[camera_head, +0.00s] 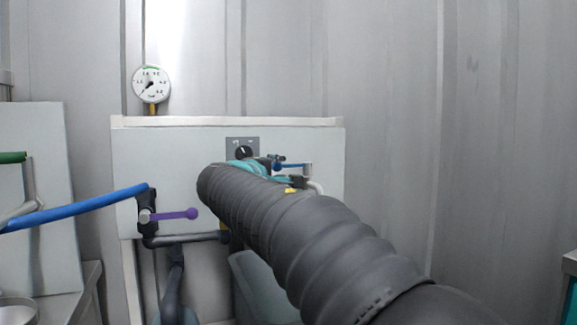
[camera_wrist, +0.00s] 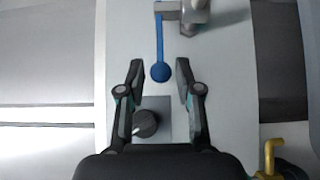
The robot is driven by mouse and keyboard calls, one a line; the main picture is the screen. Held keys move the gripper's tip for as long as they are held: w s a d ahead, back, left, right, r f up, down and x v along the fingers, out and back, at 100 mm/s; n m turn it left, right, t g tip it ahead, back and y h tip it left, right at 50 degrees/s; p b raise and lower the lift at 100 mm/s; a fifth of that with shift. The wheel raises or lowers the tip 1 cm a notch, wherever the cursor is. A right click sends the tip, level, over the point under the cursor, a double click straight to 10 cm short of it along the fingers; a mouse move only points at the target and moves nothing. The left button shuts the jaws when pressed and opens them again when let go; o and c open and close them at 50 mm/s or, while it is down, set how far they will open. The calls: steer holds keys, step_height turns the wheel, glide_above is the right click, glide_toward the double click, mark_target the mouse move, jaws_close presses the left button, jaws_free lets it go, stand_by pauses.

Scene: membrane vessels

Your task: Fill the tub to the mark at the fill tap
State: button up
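My gripper (camera_wrist: 160,66) is open in the wrist view, with one finger either side of the round end of a blue lever (camera_wrist: 160,72). No contact shows. The lever belongs to a metal tap (camera_wrist: 192,14) on the white panel; it also shows in the head view (camera_head: 291,166), to the right of my gripper. My arm hides most of my gripper there. A grey-green container (camera_head: 258,292), possibly the tub, stands low under the panel, partly behind my arm. Its mark and water level cannot be seen.
A black knob (camera_wrist: 145,124) on a grey plate sits close below the fingers. A round gauge (camera_head: 151,85) stands above. A yellow pipe (camera_wrist: 270,158) shows lower right.

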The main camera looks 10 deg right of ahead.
mark_target(288, 166)
steer(key=x, duration=0.7)
steer(key=shift+p, duration=0.4)
jaws_close()
